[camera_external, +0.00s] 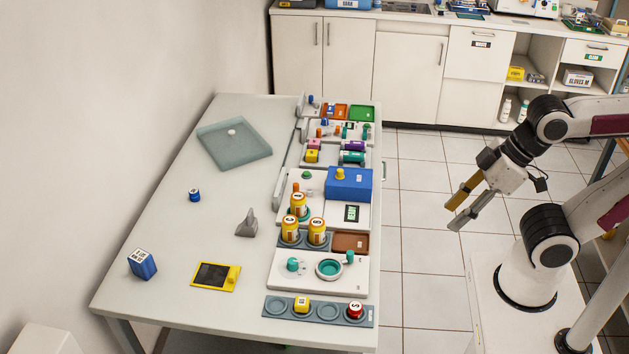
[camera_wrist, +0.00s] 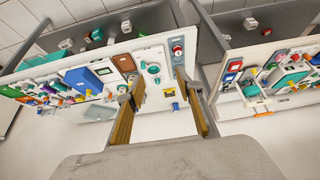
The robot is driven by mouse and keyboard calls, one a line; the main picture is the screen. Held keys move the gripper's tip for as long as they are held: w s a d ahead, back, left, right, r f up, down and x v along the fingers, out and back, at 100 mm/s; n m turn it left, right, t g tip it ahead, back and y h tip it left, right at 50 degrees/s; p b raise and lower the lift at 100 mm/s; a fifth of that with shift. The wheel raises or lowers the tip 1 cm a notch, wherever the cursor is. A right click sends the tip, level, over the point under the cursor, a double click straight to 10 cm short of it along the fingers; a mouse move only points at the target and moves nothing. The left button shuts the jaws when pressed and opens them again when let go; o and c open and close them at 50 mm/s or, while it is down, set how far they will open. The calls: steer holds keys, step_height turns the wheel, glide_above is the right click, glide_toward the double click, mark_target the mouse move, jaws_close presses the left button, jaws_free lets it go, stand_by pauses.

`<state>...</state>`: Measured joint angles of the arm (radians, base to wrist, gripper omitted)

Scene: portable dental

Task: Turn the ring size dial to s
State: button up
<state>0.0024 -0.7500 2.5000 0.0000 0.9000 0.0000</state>
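A white panel (camera_external: 279,285) near the front right of the table carries a round teal ring dial (camera_external: 329,269) and two smaller teal knobs, one on the left (camera_external: 293,265) and one at the back right (camera_external: 350,257). No size letters are readable on it, so I cannot tell which part is the ring size dial or where it is set. The teal parts also show small in the wrist view (camera_wrist: 153,68). My gripper (camera_external: 453,216) hangs over the floor to the right of the table, well away from the panel. Its fingers are apart, with nothing between them.
A grey tray (camera_external: 318,322) with a yellow and a red-topped jar lies in front of the panel. Behind it stand yellow jars (camera_external: 317,231), a brown tray (camera_external: 351,243) and a blue box (camera_external: 349,185). A yellow-framed device (camera_external: 215,275) lies left. The table's left half has free room.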

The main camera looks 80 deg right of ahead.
steer(key=f, duration=0.1)
steer(key=n+g+y, duration=0.3)
steer(key=n+g, duration=0.1)
steer(key=n, duration=0.1)
glide_toward(293, 260)
steer(key=s+f, duration=0.2)
steer(key=s, duration=0.1)
steer(key=s+f, duration=0.1)
steer(key=s, duration=0.1)
steer(key=shift+a, duration=0.3)
steer(key=shift+w+d+r+n+t, duration=0.1)
steer(key=shift+w+r+n+t, duration=0.2)
steer(key=shift+w+n, duration=0.35)
steer(key=shift+w+r+n+t, duration=0.25)
steer(key=shift+w+r+n, duration=0.05)
steer(key=shift+w+n, duration=0.4)
steer(key=shift+w+d+r+n+t, duration=0.1)
steer(key=shift+w+r+n+t, duration=0.2)
steer(key=shift+w+n, duration=0.35)
steer(key=shift+f, duration=0.1)
steer(key=shift+x, duration=3.8)
steer(key=shift+a, duration=0.1)
steer(key=shift+c, duration=0.3)
